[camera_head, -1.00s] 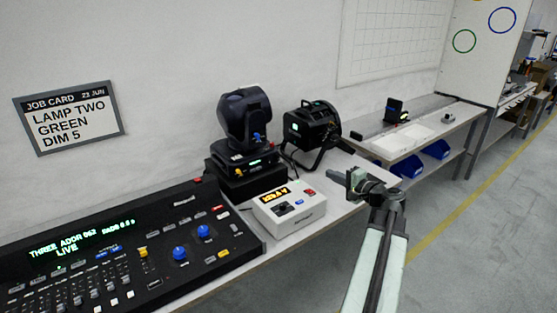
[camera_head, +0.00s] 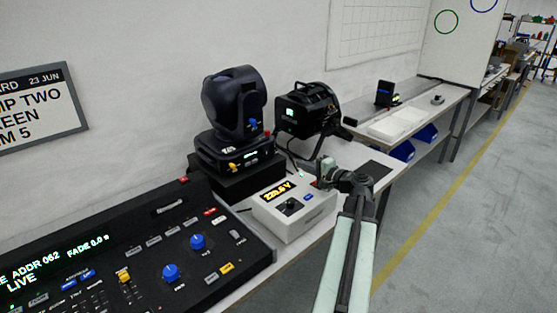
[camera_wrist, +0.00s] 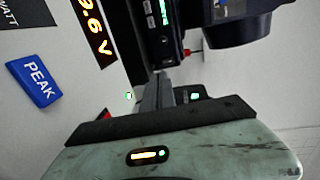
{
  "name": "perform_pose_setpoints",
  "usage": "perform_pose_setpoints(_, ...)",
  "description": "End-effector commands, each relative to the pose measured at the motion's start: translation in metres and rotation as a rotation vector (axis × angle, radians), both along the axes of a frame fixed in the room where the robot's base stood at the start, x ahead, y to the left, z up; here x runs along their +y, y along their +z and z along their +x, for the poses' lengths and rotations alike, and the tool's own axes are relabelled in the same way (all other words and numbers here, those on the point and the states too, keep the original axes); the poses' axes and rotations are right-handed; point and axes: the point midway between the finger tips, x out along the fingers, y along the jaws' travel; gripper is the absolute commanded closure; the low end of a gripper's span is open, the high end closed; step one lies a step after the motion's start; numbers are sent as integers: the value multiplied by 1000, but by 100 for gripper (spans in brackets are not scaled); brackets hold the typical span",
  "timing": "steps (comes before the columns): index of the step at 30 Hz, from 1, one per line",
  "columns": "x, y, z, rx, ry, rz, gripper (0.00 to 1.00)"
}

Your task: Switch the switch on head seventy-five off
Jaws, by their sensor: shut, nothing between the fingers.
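A black moving-head lamp (camera_head: 232,105) stands on the bench. A dark body with a lit green display (camera_wrist: 163,12) shows at the top of the wrist view. My gripper (camera_head: 325,172) is shut and empty, at the back right corner of the white meter box, right of the lamp's base and apart from it. In the wrist view its narrow fingers (camera_wrist: 158,90) point up the picture.
The white meter box (camera_head: 290,218) shows an orange voltage reading; its blue PEAK button (camera_wrist: 33,81) is close in the wrist view. A second black lamp (camera_head: 306,112) stands behind my gripper. The control desk (camera_head: 120,250) fills the front left. Floor at right is clear.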

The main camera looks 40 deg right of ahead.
Motion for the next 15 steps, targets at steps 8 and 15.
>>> perform_pose_setpoints(8,-11,0,-7,0,-19,0,100)
perform_pose_setpoints(15,-19,-6,28,0,-24,0,100)
